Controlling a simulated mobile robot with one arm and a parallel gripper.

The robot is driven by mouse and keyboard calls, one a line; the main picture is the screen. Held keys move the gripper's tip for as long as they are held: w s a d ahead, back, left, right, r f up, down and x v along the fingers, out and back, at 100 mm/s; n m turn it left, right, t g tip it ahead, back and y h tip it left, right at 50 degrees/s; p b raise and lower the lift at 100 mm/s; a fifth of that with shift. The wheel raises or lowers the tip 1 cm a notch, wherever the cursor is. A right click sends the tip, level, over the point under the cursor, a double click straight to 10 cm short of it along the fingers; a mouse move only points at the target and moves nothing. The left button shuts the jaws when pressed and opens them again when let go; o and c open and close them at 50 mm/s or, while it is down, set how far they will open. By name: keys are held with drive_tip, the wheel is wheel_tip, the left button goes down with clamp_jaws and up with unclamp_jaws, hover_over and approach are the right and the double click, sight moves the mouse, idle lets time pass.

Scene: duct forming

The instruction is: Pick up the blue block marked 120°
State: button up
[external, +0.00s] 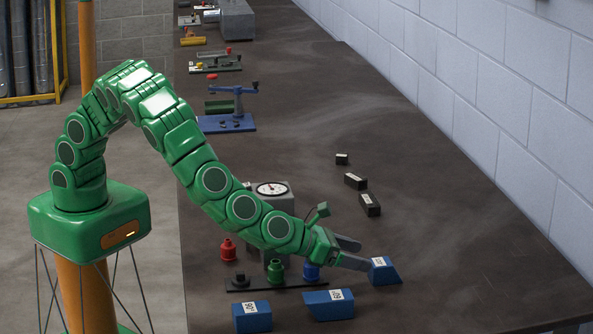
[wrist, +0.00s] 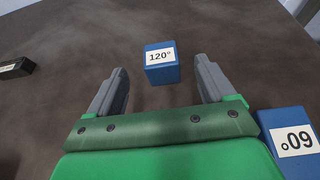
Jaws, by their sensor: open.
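The blue block marked 120° (wrist: 163,74) stands on the dark table in the wrist view, with its label facing me. It sits centred just ahead of my gripper (wrist: 161,65), between the lines of the two grey fingers and apart from both. In the external view, the same block (external: 385,274) is just beyond the fingertips of my gripper (external: 363,254). My gripper is open and empty, low over the table. A second blue block, marked 60° (wrist: 291,145), is beside the gripper at the lower right of the wrist view.
Two other blue blocks (external: 328,305) (external: 252,317) stand near the table's front. A base with coloured knobs (external: 277,283) and a dial gauge (external: 272,189) are beside my arm. Small black blocks (external: 370,205) lie further back. The table right of the 120° block is clear.

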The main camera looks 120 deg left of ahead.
sight(384, 266)
drive_tip(key=shift+f, duration=0.5)
drive_tip(key=shift+w+a+f, duration=0.25)
drive_tip(key=shift+x, duration=3.5)
drive_tip(key=shift+r, duration=0.1)
drive_tip(key=shift+c, duration=0.3)
drive_tip(key=c, duration=1.2)
